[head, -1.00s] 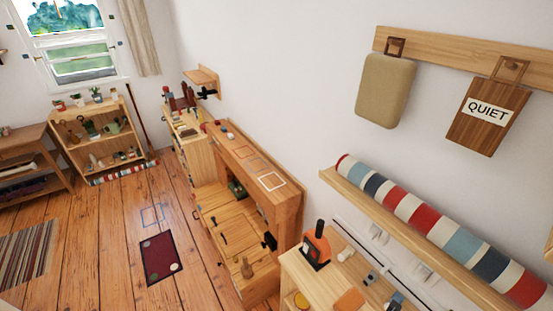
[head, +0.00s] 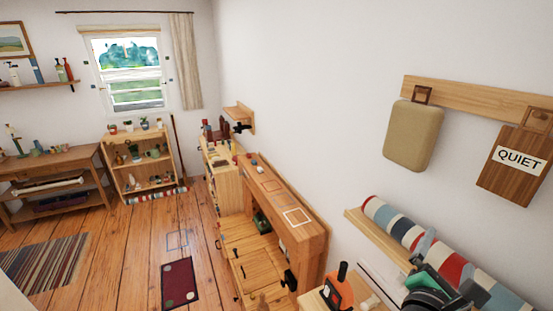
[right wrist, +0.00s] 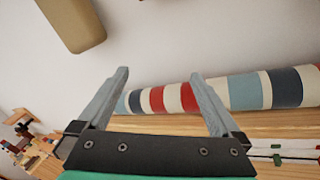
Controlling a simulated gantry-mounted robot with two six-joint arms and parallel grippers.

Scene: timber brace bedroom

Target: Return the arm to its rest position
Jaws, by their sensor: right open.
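My right gripper (head: 448,268) shows at the lower right of the head view, in front of the striped roll on the wall shelf. In the right wrist view its two grey fingers (right wrist: 159,76) stand wide apart with nothing between them. The striped draught roll (head: 385,216) lies behind the fingers, and its red, white and blue bands also show in the right wrist view (right wrist: 240,91). I cannot tell whether a finger touches it. My left gripper is in neither view.
A wooden shelf (head: 366,228) carries the roll. A beige pad (head: 413,135) and a QUIET sign (head: 517,165) hang above it. An orange-and-black tool (head: 338,288) stands on the bench below. A wooden cabinet (head: 285,215) stands farther left; the floor beyond is mostly clear.

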